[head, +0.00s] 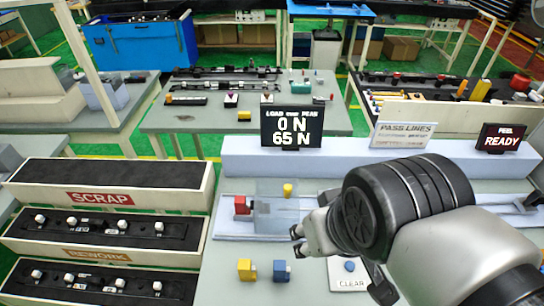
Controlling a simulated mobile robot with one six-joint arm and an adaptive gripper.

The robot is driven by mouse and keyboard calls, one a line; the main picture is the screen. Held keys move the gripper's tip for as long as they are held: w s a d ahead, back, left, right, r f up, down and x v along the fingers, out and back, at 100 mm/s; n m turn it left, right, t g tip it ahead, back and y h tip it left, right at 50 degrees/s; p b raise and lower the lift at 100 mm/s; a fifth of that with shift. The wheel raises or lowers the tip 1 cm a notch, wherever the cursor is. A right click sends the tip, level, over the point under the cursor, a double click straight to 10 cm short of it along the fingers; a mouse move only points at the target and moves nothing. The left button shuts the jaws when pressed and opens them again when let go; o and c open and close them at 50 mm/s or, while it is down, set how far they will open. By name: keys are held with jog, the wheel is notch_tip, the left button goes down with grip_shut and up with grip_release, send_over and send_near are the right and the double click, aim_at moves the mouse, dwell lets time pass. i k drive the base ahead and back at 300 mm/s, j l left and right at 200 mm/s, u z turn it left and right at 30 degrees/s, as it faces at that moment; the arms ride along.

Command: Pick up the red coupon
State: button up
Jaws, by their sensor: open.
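A small red block (241,205), the only red piece near my gripper, stands at the left end of the pale fixture on the bench. I cannot tell whether it is the red coupon or part of the fixture. My gripper (297,240) is to the right of and nearer than the red block, apart from it. It is open, with nothing seen between its fingers. A yellow block (245,269) and a blue block (281,270) stand on the bench front, below and left of my gripper.
A clear panel (277,208) stands beside the red block, with a yellow knob (288,190) behind it. A CLEAR plate (347,274) with a blue button lies at right. SCRAP (110,172) and REWORK (105,240) trays stand left. A display (292,127) reads 0 N, 65 N.

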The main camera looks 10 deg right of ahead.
aim_at(240, 207)
jog(key=j+z, duration=0.45)
jog(key=j, duration=0.4)
jog(key=j+z, duration=0.45)
jog(key=j, duration=0.4)
jog(key=k, duration=0.05)
